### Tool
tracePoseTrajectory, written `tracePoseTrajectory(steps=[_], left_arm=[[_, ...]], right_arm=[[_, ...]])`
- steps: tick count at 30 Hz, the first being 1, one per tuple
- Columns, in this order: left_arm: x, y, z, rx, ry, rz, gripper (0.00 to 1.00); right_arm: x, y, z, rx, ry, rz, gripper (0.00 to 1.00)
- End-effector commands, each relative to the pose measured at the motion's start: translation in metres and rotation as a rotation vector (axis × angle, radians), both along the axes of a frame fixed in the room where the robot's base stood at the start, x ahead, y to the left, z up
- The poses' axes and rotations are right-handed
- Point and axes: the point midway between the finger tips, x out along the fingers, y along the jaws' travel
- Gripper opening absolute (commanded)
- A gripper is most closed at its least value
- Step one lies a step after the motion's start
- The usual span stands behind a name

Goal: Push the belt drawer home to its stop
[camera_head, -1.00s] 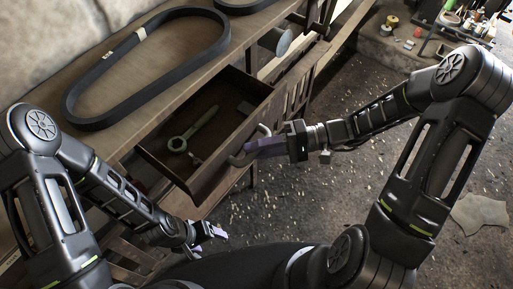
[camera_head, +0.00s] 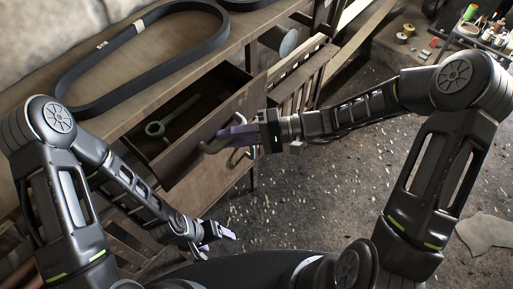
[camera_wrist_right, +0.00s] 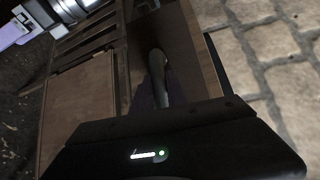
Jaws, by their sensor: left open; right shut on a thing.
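The wooden belt drawer (camera_head: 190,155) is partly pulled out from under the workbench top. My right gripper (camera_head: 234,134), with purple fingers, is shut on the grey curved handle (camera_head: 208,148) at the drawer front. In the right wrist view the handle (camera_wrist_right: 158,72) runs between the fingers, which are mostly dark and hidden. My left gripper (camera_head: 218,234) is open and empty, low in front of the bench and apart from the drawer.
A large black belt (camera_head: 75,102) with a pale tag lies on the workbench (camera_head: 232,38) above the drawer. A grey round part (camera_head: 287,42) sits by the slatted wood at the right. Bottles and small items stand at the top right. The floor in front is mostly clear.

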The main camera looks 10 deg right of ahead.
Motion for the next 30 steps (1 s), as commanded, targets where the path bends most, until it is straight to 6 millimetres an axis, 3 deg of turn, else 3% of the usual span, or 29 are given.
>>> tracePoseTrajectory(steps=[3, 13, 19, 29, 30], left_arm=[[0.002, 0.000, -0.021, -0.003, -0.005, 0.000, 0.76], [0.004, -0.001, -0.052, -0.007, -0.012, -0.001, 0.76], [0.004, -0.001, -0.058, -0.006, -0.013, -0.001, 0.76], [0.004, -0.001, -0.057, -0.006, -0.013, -0.001, 0.76], [0.004, -0.001, -0.057, -0.006, -0.013, -0.001, 0.76]], right_arm=[[0.023, 0.022, -0.007, 0.001, -0.005, -0.003, 0.00], [0.071, 0.061, -0.003, 0.001, -0.004, -0.006, 0.00], [0.083, 0.071, -0.001, 0.000, -0.001, -0.006, 0.00], [0.086, 0.072, 0.001, 0.000, -0.001, -0.010, 0.00], [0.086, 0.072, 0.002, 0.000, -0.002, -0.010, 0.19]])
